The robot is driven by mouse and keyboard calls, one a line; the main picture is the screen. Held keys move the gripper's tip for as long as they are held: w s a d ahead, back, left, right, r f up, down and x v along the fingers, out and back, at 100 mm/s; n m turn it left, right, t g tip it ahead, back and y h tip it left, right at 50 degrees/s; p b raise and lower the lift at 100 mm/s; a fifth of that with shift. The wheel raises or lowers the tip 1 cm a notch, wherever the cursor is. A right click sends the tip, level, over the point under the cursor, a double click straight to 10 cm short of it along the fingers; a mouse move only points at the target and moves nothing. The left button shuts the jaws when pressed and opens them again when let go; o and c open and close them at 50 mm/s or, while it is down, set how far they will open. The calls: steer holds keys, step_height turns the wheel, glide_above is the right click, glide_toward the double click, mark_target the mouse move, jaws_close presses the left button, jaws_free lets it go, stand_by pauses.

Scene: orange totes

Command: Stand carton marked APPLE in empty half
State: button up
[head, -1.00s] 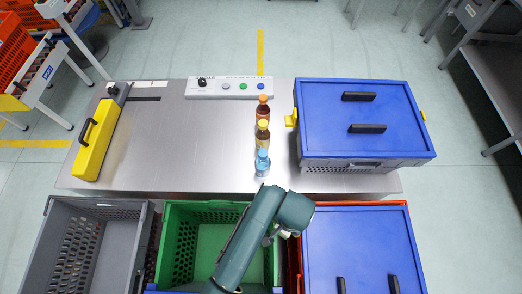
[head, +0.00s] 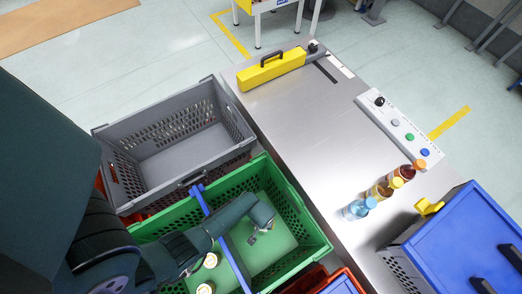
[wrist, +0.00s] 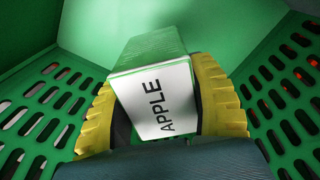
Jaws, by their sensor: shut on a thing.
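The carton marked APPLE (wrist: 160,98) shows in the wrist view as a green box with a white labelled end facing the camera. My gripper (wrist: 157,108) is shut on it, with a yellow finger pad on each side. The carton's far end is hidden, so I cannot tell whether it touches the floor. In the head view my arm reaches into the green crate (head: 317,243), over the half to the right of the blue divider (head: 232,255). That half shows bare green floor. I cannot make out the carton in the head view.
Two round light-topped items, one of them a jar or can (head: 211,260), stand left of the divider. An empty grey crate (head: 178,140) adjoins behind. The steel table (head: 300,130) holds several bottles (head: 382,190), a button panel (head: 395,122) and a blue-lidded crate (head: 455,240).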

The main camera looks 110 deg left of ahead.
step_height(320, 180, down, 8)
steer(key=b, duration=0.4)
steer(key=shift+f, duration=0.2)
steer(key=shift+r, duration=0.15)
steer(key=o, duration=1.2)
step_height(320, 180, up, 12)
steer(key=p, duration=0.6)
steer(key=shift+p, duration=0.35)
